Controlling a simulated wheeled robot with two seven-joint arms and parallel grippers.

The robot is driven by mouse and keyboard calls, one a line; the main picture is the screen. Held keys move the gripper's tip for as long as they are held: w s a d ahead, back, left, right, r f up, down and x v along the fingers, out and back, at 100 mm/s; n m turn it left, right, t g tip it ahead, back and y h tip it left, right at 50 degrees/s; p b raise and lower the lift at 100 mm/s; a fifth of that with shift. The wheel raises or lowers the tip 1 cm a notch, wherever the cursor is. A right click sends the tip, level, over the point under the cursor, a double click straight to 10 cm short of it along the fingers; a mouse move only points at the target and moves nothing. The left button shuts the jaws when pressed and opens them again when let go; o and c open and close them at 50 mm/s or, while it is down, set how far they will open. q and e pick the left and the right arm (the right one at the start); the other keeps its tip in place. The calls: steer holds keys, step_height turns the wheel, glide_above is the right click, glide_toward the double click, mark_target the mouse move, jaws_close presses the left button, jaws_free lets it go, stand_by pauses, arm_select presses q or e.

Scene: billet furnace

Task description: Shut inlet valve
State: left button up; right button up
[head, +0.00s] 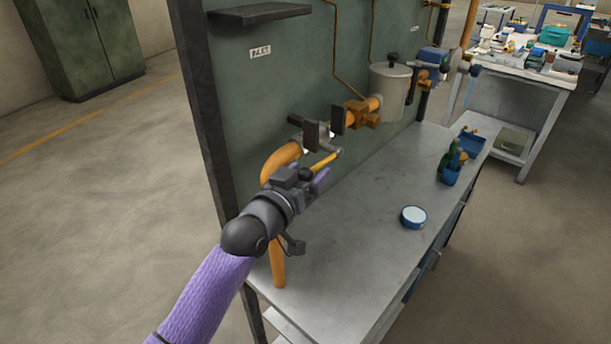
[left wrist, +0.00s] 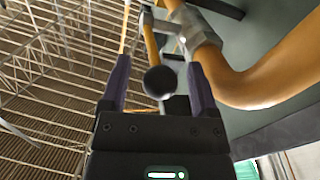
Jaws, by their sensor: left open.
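The inlet valve (head: 322,136) is a grey body in the orange pipe on the green panel, near a small label (head: 260,52) that seems to read INLET. Its yellow lever (head: 323,163) slants out toward my left gripper (head: 313,177) and ends in a black ball knob (head: 306,174). In the left wrist view, the knob (left wrist: 160,82) shows between the two purple fingers of my left gripper (left wrist: 158,70), with a gap on each side. The gripper is open. The grey valve body (left wrist: 198,36) is beyond the fingertips. My right gripper is not in view.
The orange pipe (head: 278,262) runs down close beside my left wrist. A grey bench (head: 340,250) holds a round blue-and-white tin (head: 413,216) and a blue tool holder (head: 451,173). A shelf (head: 258,13) juts from the panel above. The bench's middle is clear.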

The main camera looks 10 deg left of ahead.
arm_select(q)
jaws_close()
stand_by(1.4)
